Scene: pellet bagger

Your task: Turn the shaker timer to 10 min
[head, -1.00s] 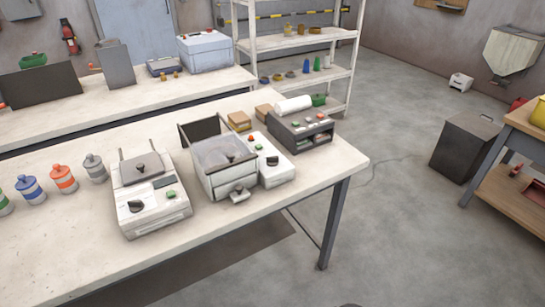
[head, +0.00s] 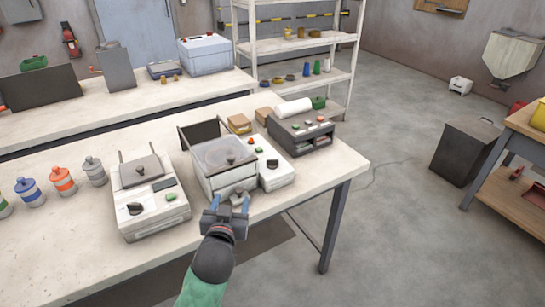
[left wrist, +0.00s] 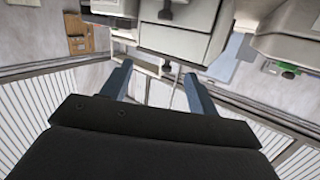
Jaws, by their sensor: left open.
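A white machine (head: 150,205) with two upright posts and a lid plate stands on the front bench, with a black dial (head: 134,209) and a green button on its front. To its right is a white machine with a clear lid (head: 222,156); its side box (head: 267,165) carries a red button, a green button and another black dial (head: 272,163). Dial markings are too small to read, and I cannot tell which dial is the shaker timer. My left gripper (head: 227,203) is open and appears empty in front of the clear-lidded machine; its fingers also show in the left wrist view (left wrist: 157,72).
Several capped bottles (head: 62,182) stand left on the bench (head: 60,255). A dark grey box with buttons (head: 300,135) stands at the right. Open floor lies to the right.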

